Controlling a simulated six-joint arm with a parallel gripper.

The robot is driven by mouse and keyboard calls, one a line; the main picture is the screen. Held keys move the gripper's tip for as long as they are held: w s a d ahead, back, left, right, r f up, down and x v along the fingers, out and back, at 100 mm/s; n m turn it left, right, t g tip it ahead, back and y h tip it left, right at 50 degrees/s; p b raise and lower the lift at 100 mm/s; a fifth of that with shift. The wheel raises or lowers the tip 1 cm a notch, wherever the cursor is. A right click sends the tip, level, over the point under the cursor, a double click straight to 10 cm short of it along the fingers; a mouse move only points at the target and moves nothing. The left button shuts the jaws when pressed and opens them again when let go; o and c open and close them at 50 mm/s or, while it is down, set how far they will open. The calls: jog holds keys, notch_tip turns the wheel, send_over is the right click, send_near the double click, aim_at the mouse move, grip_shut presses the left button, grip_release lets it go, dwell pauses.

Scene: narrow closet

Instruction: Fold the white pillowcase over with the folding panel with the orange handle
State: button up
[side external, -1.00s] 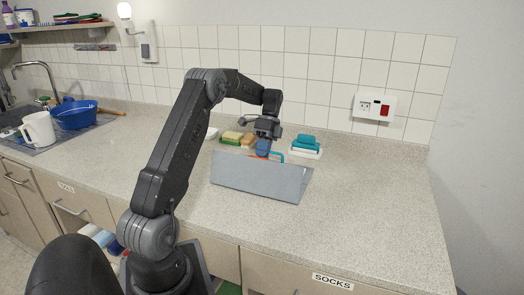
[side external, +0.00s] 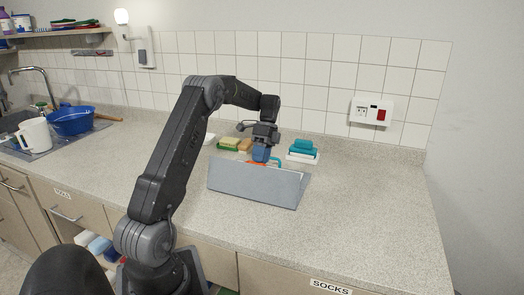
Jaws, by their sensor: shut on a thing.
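The grey folding panel (side external: 258,185) stands tilted up on the counter, with its broad flat face toward the camera. A bit of its orange handle (side external: 257,163) shows just above the panel's top edge. My gripper (side external: 262,153), with blue fingers, points down behind that edge at the handle and is shut on it. The fingertips are partly hidden by the panel. I cannot make out the white pillowcase; the panel may hide it.
A teal loop (side external: 276,161) shows just right of my gripper. Sponges (side external: 232,143) and a teal item on a white holder (side external: 303,149) stand behind, near the tiled wall. A white jug (side external: 35,136) and blue basin (side external: 73,121) are far left. The right counter is clear.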

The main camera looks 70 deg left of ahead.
jog(key=v, duration=0.7)
jog(key=shift+r, duration=0.25)
dwell(0.3)
jog(key=d+r+n+t+y, duration=0.25)
jog(key=d+r, duration=0.45)
jog(key=d, duration=0.4)
jog(key=s+d+r+n+t+y, duration=0.1)
jog(key=s+d+n+t, duration=0.1)
jog(key=s+d, duration=0.5)
jog(key=s+d+r+n+t+y, duration=0.1)
jog(key=s+d+r+n+t, duration=0.1)
jog(key=d, duration=0.9)
jog(key=s+d+f+n+t, duration=0.3)
jog(key=s+d+f+t, duration=0.15)
jog(key=s+d, duration=0.35)
jog(key=w+a+f+m+g+h, duration=0.15)
jog(key=a+m+g, duration=0.3)
jog(key=a, duration=0.65)
jog(key=w+a+f+m+g, duration=0.15)
jog(key=a+m+g, duration=0.3)
jog(key=a, duration=0.65)
jog(key=shift+m+t, duration=0.25)
jog(key=shift+t, duration=0.15)
jog(key=s+f, duration=0.1)
jog(key=f, duration=0.3)
jog(key=d+f, duration=0.1)
jog(key=f, duration=0.4)
jog(key=s+f, duration=0.1)
jog(key=f, duration=0.4)
jog(key=shift+s+d, duration=0.35)
